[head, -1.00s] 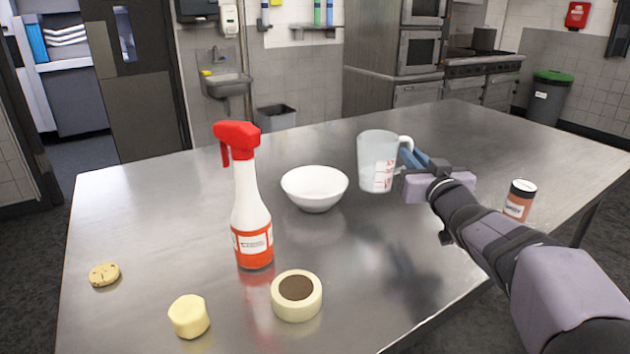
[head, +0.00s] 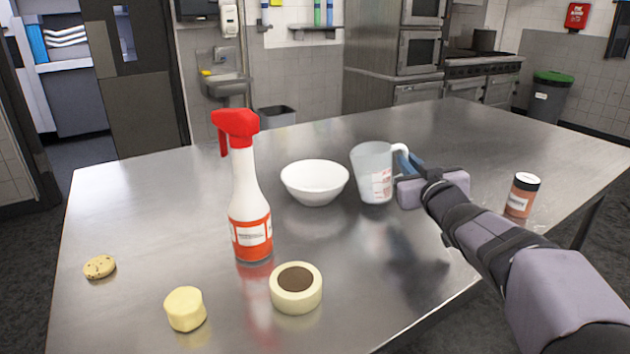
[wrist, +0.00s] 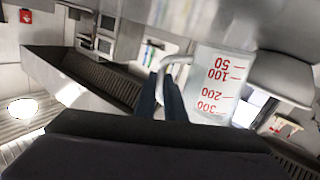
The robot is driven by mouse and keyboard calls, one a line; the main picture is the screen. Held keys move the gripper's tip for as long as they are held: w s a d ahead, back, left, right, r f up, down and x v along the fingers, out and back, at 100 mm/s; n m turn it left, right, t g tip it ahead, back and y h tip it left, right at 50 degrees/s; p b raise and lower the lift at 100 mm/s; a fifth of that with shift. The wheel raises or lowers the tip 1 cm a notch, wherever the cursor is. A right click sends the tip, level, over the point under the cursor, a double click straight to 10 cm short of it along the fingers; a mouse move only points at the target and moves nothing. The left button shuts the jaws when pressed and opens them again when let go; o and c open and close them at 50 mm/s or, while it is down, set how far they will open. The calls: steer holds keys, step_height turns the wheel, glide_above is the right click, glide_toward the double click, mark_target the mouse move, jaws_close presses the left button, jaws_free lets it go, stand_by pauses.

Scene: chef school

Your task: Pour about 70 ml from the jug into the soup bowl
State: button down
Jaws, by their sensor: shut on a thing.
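The clear measuring jug (head: 371,178) with red markings is held by its handle, just right of the soup bowl, leaning slightly left. I cannot tell whether its base touches the table. Its red scale is upside down in the wrist view (wrist: 217,88). The white soup bowl (head: 314,184) stands upright on the metal table; its inside looks empty from what shows. It appears as a grey shape beyond the jug in the wrist view (wrist: 283,78). My gripper (head: 405,160) is shut on the jug's handle. The liquid level inside the jug is not clear.
A red-topped spray bottle (head: 250,205) stands left of the bowl on the steel table (head: 150,215). A tape roll (head: 310,298), a yellow lump (head: 185,309) and a cookie (head: 99,267) lie nearer. A spice jar (head: 522,195) stands right of my arm.

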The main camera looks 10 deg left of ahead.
steer(key=a+r+n+g+h+p, duration=0.2)
steer(key=a+r+n+h+p, duration=0.1)
steer(key=a+r+n+p, duration=0.5)
steer(key=shift+p, duration=1.25)
steer(key=shift+n, duration=0.3)
steer(key=shift+a+r+h+p, duration=0.25)
steer(key=shift+r+h+p, duration=0.1)
steer(key=shift+p, duration=0.45)
steer(key=shift+a+r+n+p, duration=0.15)
steer(key=shift+n+p, duration=0.25)
steer(key=shift+p, duration=0.15)
steer(key=shift+a, duration=0.15)
steer(key=shift+w+a+r+p, duration=0.2)
steer(key=shift+a+p, duration=0.1)
steer(key=shift+p, duration=0.35)
steer(key=shift+a+f+n+h+p, duration=0.15)
steer(key=shift+a+n+h+p, duration=0.45)
steer(key=shift+a, duration=0.7)
